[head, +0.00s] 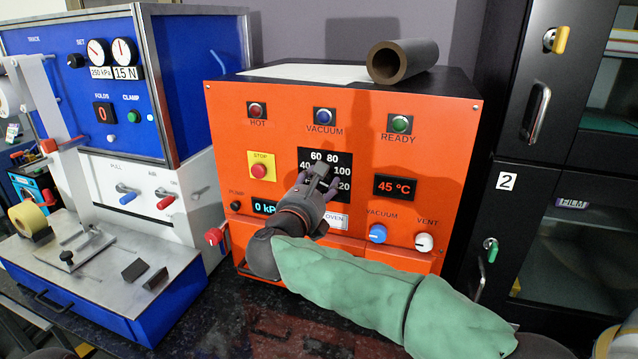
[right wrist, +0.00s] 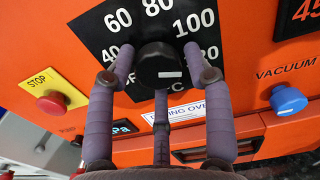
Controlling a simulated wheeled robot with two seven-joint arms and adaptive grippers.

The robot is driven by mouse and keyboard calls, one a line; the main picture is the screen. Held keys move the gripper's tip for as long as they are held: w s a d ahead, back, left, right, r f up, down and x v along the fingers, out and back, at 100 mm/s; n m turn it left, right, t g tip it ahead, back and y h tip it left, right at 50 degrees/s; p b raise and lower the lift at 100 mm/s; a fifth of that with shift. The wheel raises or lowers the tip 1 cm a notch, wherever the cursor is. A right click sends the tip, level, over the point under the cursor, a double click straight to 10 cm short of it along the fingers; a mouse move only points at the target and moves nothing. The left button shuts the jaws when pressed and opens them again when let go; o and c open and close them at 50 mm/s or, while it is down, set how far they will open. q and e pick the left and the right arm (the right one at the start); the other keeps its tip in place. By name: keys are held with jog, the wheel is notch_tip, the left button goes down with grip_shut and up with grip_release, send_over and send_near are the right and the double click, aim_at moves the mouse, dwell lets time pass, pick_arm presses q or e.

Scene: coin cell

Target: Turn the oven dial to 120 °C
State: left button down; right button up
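The oven (head: 345,115) is an orange box with a black scale plate (head: 326,158) marked from 40 to 120. The black round dial (right wrist: 160,65) sits on the plate and has a short white mark on its face, lying sideways. Its exact setting is hard to read. The red oven display (head: 395,187) reads 45 °C. My right gripper (head: 318,178) is at the dial in the head view. In the right wrist view (right wrist: 158,62) its fingers stand left, right and below the dial, curved inward. I cannot tell whether they touch it. My left gripper is out of view.
A red stop button (head: 259,171) is left of the scale. A blue vacuum knob (head: 377,233) and white vent knob (head: 424,242) are at lower right. A dark tube (head: 402,61) lies on top. A blue machine (head: 85,75) stands left and a black cabinet (head: 515,200) right.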

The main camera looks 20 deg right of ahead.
jog(key=shift+r, duration=0.15)
jog(key=shift+s+a, duration=0.1)
jog(key=shift+s, duration=0.05)
jog(key=v, duration=1.1)
jog(key=shift+s+a, duration=0.2)
jog(key=shift+s, duration=0.05)
